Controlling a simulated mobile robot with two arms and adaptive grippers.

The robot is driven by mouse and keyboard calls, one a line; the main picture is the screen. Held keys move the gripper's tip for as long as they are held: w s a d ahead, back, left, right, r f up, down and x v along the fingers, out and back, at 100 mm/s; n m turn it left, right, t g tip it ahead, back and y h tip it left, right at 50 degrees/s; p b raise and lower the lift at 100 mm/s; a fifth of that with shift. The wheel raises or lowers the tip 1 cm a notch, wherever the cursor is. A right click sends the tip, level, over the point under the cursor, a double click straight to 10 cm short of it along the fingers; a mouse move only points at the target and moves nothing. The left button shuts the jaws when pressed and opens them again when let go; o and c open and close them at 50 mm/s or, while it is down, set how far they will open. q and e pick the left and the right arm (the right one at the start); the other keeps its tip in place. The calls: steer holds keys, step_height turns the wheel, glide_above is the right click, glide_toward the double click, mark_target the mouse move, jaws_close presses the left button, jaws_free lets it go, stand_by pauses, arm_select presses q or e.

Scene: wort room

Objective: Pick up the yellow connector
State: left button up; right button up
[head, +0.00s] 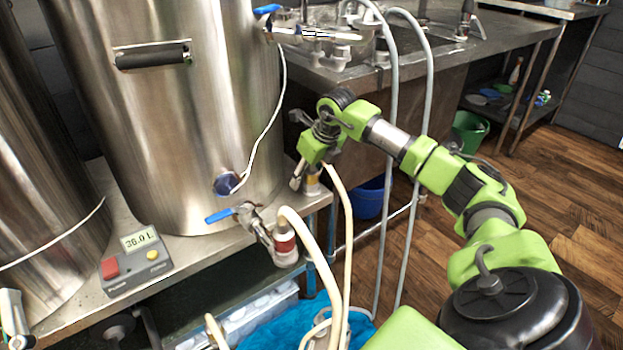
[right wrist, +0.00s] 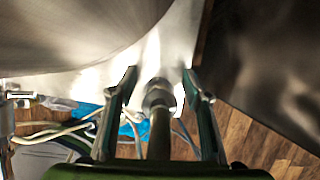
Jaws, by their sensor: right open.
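The yellow connector (head: 313,184) stands at the right end of the steel bench, just right of the large kettle, with a pale hose at it. My right gripper (head: 308,170) is directly above and around it in the head view, partly hiding it. In the right wrist view my right gripper (right wrist: 161,86) is open, and a metal connector end (right wrist: 158,97) with a hose lies between its two fingers. Gaps show on both sides, so the fingers look apart from it. Its yellow colour does not show there. My left gripper is not in view.
The steel kettle (head: 190,110) stands close left of my right gripper. A red-banded connector (head: 285,243) with a hose hangs on its valve. Grey hoses (head: 390,160) rise just right of the gripper. A display box (head: 137,262) sits on the bench (head: 190,265).

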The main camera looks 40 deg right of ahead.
jaws_close()
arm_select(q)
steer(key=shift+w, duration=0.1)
arm_select(e)
steer(key=shift+r, duration=0.1)
steer(key=shift+r, duration=0.15)
steer(key=r+p, duration=0.2)
steer(key=r, duration=0.1)
steer(key=shift+s+r, duration=0.2)
steer(key=shift+r, duration=0.1)
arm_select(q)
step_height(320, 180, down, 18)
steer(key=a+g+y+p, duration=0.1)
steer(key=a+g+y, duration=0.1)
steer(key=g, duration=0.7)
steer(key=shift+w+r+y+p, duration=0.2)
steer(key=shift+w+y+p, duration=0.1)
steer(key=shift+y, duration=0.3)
arm_select(e)
steer(key=s+a+r, duration=0.6)
steer(key=s+r, duration=0.3)
steer(key=s, duration=0.3)
steer(key=shift+s, duration=0.15)
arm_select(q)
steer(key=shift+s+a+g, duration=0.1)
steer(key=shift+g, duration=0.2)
arm_select(e)
steer(key=shift+d, duration=0.1)
